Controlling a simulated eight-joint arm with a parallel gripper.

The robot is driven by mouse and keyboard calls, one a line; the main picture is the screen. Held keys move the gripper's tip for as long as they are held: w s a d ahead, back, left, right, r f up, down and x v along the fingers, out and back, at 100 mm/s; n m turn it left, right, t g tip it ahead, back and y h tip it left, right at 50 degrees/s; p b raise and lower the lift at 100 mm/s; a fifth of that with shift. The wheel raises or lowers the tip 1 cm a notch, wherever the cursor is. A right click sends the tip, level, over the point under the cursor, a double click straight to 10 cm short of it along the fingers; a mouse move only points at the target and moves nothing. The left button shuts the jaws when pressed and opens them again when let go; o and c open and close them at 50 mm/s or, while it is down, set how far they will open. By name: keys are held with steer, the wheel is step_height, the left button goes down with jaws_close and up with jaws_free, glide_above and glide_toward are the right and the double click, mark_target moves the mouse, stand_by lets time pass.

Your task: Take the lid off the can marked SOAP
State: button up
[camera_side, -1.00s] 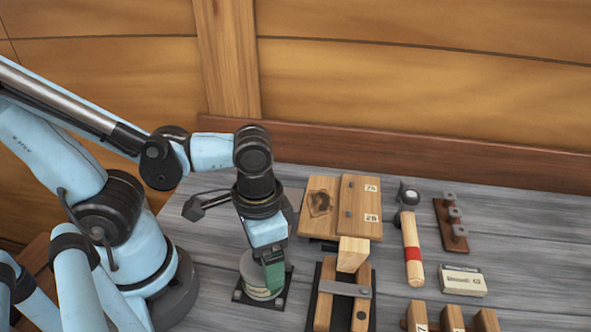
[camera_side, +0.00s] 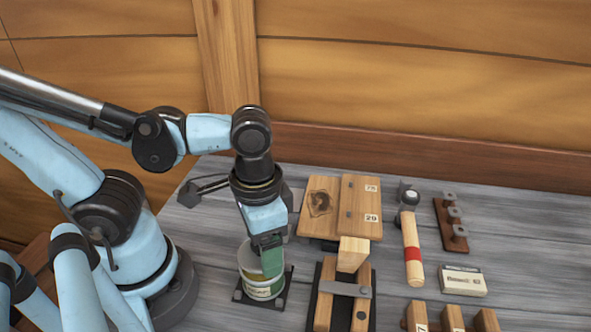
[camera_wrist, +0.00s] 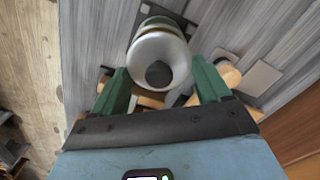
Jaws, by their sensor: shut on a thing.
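The can (camera_side: 263,291) stands upright on a dark square base plate (camera_side: 239,298). It has a pale label with lettering too small to read. Its pale lid (camera_side: 249,258) is held between the green fingers of my gripper (camera_side: 270,262), slightly raised over the can. A yellowish-green band shows under the lid; I cannot tell whether it is the can's mouth or its side. In the wrist view, the round white lid (camera_wrist: 174,49) with a dark centre lies between the two fingers of my gripper (camera_wrist: 163,86). The near finger hides part of lid and can in the side view.
Right of the can are a wooden clamp-like block (camera_side: 325,306), wooden boards with number tags (camera_side: 360,195), a hammer (camera_side: 411,245), a small box (camera_side: 462,281) and a peg rack (camera_side: 451,224). Wooden blocks (camera_side: 452,318) stand at the front edge. Grey planks at the far right are clear.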

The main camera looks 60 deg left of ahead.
steer(key=s+d+r, duration=0.6)
steer(key=s+r, duration=0.2)
steer(key=s, duration=0.1)
steer(key=w+a+f+n, duration=0.1)
steer(key=w+a+n, duration=0.2)
steer(key=w+n, duration=0.55)
steer(key=w+a+f+n, duration=0.1)
steer(key=w+a+n, duration=0.2)
steer(key=w+n, duration=0.55)
steer(key=w+a+f+n, duration=0.1)
steer(key=w+a+f, duration=0.1)
steer(key=a, duration=0.3)
steer(key=w+a+f+n, duration=0.2)
steer(key=a+f, duration=0.2)
steer(key=a, duration=0.2)
steer(key=w+a+f+n, duration=0.2)
steer(key=a+f, duration=0.1)
steer(key=a, duration=0.2)
steer(key=shift+w+a, duration=0.3)
steer(key=shift+a+f, duration=0.25)
steer(key=shift+f, duration=1.95)
steer(key=shift+f, duration=0.15)
